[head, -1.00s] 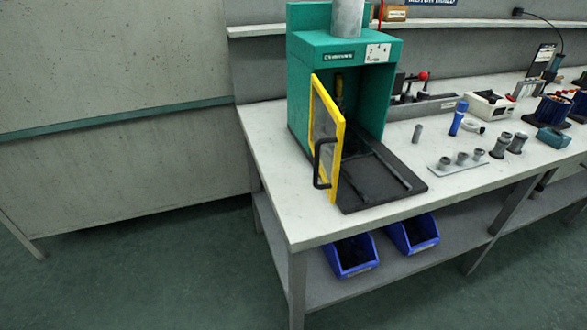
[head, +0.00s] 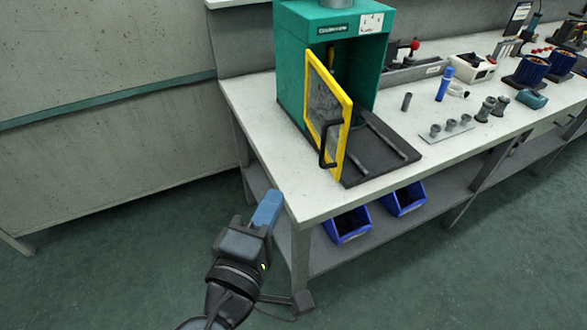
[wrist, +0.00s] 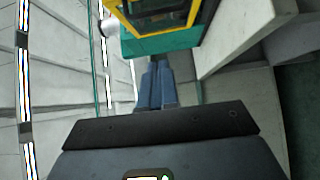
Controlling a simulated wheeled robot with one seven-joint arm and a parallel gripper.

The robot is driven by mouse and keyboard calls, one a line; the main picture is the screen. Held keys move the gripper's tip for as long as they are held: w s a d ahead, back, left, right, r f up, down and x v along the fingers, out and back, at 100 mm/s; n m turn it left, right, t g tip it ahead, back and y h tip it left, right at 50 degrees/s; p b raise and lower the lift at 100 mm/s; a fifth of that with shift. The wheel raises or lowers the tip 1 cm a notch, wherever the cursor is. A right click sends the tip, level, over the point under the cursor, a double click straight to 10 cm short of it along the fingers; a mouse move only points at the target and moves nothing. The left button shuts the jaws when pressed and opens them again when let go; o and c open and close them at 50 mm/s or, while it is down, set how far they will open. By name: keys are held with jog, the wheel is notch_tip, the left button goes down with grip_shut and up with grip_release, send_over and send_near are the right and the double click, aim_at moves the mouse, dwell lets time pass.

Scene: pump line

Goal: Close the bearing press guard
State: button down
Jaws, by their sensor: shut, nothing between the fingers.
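The bearing press (head: 293,62) is a green housing on the left end of the bench, with a dark base plate (head: 378,160) reaching out in front. Its guard (head: 329,112) is a yellow-framed clear panel with a black handle (head: 325,150). The guard stands open, swung out at the left of the press mouth. My gripper (head: 268,208), with blue fingers, is shut and empty, in front of the bench's left corner and apart from the handle. In the wrist view the shut fingers (wrist: 156,84) point toward the yellow frame (wrist: 152,32) and green housing (wrist: 160,42).
The white bench top (head: 262,110) has its left front corner near my gripper. Two blue bins (head: 348,226) sit on the lower shelf. Small cylindrical parts on a plate (head: 447,130) and a blue bottle (head: 444,84) stand right of the press. The floor left of the bench is clear.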

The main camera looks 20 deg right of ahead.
jog(key=s+d+p+x, duration=0.2)
jog(key=p+x, duration=0.1)
jog(key=x, duration=0.9)
jog(key=shift+w+d+f, duration=0.15)
jog(key=shift+w+d, duration=0.05)
jog(key=shift+d, duration=0.1)
